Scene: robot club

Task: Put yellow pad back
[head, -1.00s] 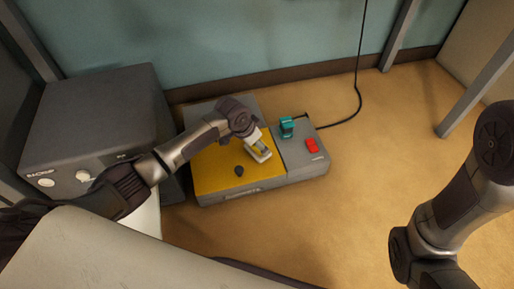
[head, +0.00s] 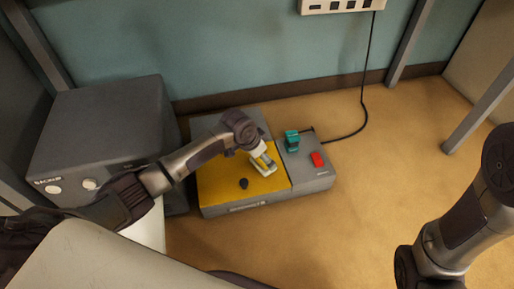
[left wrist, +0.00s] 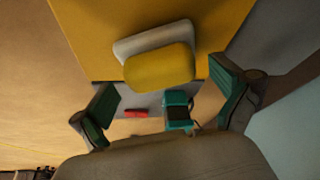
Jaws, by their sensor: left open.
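A yellow pad with a white base (head: 264,165) is on the yellow panel (head: 215,178) of a low grey box. In the left wrist view the rounded yellow pad (left wrist: 160,68) lies over its white base, above the gap between my fingers. My left gripper (left wrist: 163,88) is open, its green-faced fingers spread and nothing held between them. In the head view my left arm reaches over the box, with the gripper (head: 252,146) close to the pad; contact cannot be told. My right arm shows at the right, its gripper out of view.
The grey box also has a black knob (head: 243,184), a teal part (head: 292,141) and a red switch (head: 317,159). A black cord (head: 364,100) runs to a wall socket strip (head: 340,5). A dark grey cabinet (head: 95,125) stands left. The floor to the right is clear.

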